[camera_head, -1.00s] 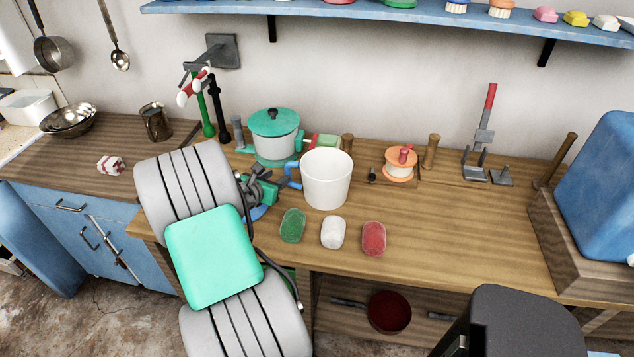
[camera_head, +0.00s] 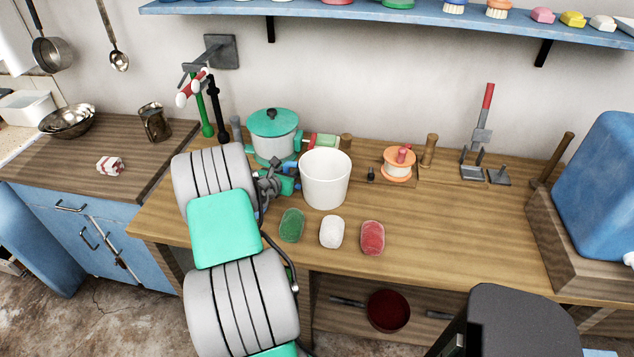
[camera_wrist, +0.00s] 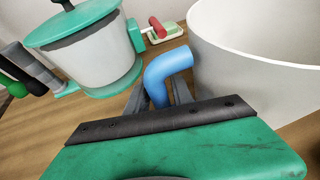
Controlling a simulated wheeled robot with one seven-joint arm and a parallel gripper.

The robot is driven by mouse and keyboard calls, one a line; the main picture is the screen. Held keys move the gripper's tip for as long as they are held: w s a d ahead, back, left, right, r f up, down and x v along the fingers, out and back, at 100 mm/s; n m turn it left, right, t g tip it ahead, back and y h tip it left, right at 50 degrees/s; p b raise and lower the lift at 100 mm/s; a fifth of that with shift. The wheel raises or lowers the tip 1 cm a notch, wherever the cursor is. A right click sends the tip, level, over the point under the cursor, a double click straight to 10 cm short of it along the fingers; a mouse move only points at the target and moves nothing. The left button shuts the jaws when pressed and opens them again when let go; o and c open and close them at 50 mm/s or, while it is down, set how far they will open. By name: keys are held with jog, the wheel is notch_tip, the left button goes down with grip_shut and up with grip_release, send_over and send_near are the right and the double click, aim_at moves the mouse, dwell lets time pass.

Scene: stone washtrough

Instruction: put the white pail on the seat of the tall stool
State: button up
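The white pail (camera_head: 325,180) stands upright on the wooden worktop, and its wall fills the right of the wrist view (camera_wrist: 265,60). A bent blue handle (camera_wrist: 165,72) shows at its left side. My gripper (camera_head: 289,182) is low at the pail's left. In the wrist view its grey fingers (camera_wrist: 159,95) lie on either side of the blue handle, with gaps that look open; the lower part of the handle is hidden by the gripper body. A dark grey flat-topped thing (camera_head: 520,320) at the bottom right may be the tall stool's seat; its legs are out of view.
A lidded green and white pot (camera_head: 273,135) stands just behind my gripper. Green (camera_head: 291,225), white (camera_head: 332,232) and red (camera_head: 372,238) lumps lie in front of the pail. An orange and white spool (camera_head: 398,165) is to its right. A blue container (camera_head: 605,190) stands far right.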

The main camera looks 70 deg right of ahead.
grip_shut()
dwell(1.0)
